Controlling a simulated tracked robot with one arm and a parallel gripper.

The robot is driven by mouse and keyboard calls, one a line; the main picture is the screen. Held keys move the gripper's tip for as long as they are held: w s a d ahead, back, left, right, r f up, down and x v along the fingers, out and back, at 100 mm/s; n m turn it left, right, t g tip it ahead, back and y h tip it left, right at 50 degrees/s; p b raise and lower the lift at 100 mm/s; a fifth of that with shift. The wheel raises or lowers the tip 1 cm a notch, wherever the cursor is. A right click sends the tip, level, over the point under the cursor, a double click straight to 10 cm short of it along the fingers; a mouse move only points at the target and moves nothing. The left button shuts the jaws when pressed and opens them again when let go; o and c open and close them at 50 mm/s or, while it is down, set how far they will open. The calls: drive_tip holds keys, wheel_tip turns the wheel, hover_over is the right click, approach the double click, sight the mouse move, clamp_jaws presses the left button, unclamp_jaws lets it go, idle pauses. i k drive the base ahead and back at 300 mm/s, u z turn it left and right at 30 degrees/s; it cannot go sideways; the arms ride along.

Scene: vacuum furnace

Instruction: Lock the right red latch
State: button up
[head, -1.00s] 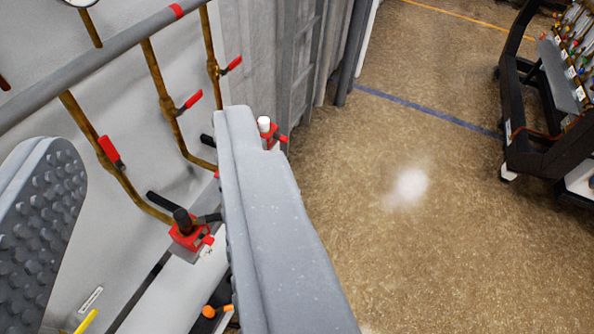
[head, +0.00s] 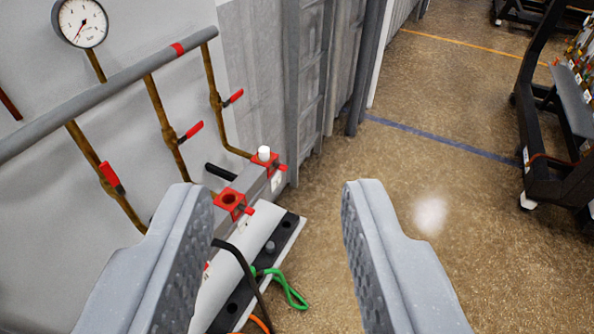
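The rightmost red latch block (head: 265,158) holds a white cap, and a small red tab sticks out on its right side. A second red latch block (head: 230,201), nearer and to the left, has an open round hole and a red tab. I cannot tell whether either latch is locked. My gripper (head: 275,195) is open and empty. Its two grey padded fingers stand wide apart, and both blocks show in the gap, nearer the left finger. The left finger hides most of what lies behind it, with only a bit of red showing beside it.
Copper pipes with red-handled valves (head: 190,131) and a grey horizontal pipe (head: 110,95) run along the wall at left. A gauge (head: 82,22) is above. A green cable (head: 290,290) and a black cable hang below the blocks. The floor (head: 450,240) at right is clear before a black rack (head: 550,130).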

sight(281, 167)
drive_tip(key=z, duration=0.05)
drive_tip(key=i, duration=1)
drive_tip(key=u, duration=0.05)
